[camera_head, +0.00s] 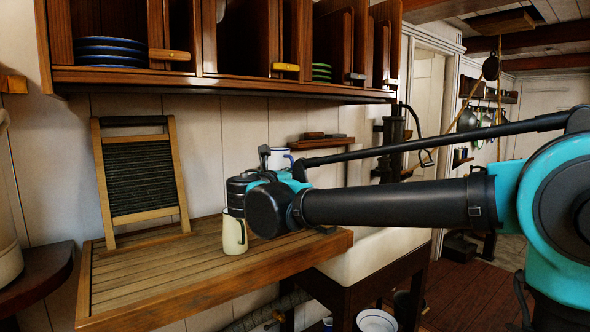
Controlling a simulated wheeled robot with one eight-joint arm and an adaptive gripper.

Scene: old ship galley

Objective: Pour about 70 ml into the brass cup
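A pale cream mug (234,234) with a handle stands upright near the front right part of the slatted wooden drainboard (150,285). A white mug with a blue rim (279,158) shows just above and behind the end of my arm. My gripper (265,156) is partly hidden by my wrist; a dark finger shows beside the white mug. I cannot tell whether the gripper holds this mug or only overlaps it in the picture. The mugs' contents are hidden. I cannot make out a clearly brass-coloured cup.
A washboard (142,175) leans on the wall at the back of the drainboard. A wooden plate rack (230,78) overhangs it. A pale sink (375,250) and a black pump (393,138) are at right. The drainboard's left front is clear.

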